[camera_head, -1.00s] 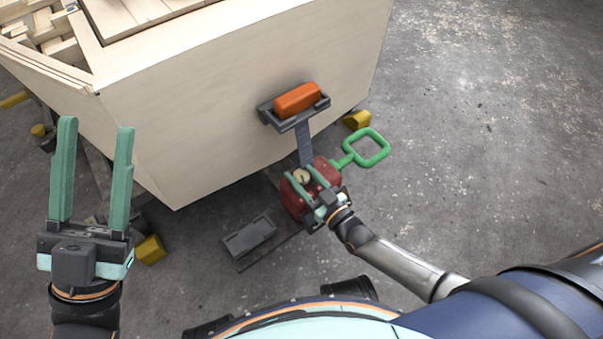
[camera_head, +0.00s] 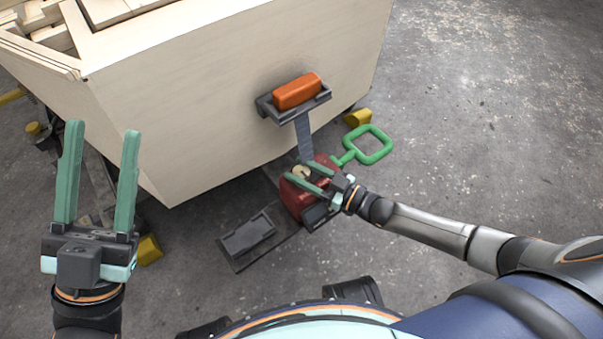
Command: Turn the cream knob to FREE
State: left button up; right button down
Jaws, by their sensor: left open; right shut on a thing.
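The cream knob (camera_head: 301,172) sits on top of a red box (camera_head: 296,203) at the foot of the plywood hull. My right gripper (camera_head: 305,178) is shut on the knob, with its green fingers on either side of it. The fingers hide part of the knob, and no FREE marking can be read. My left gripper (camera_head: 101,180) is open and empty at the left, with its fingers pointing up, well away from the knob.
A green square handle (camera_head: 371,144) sticks out to the right of the red box. An orange block (camera_head: 297,92) rests in a dark bracket on the plywood hull (camera_head: 220,90). A dark grey pedal-like plate (camera_head: 247,236) lies left of the box. Open concrete floor lies to the right.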

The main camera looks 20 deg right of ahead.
jog(key=shift+n+g+y, duration=2)
jog(key=shift+n+g, duration=0.1)
jog(key=shift+g, duration=0.5)
jog(key=shift+c, duration=1.5)
grip_release()
jog(key=p+v, duration=0.1)
jog(key=v, duration=1.1)
jog(key=shift+d+p, duration=0.3)
jog(key=shift+p, duration=0.05)
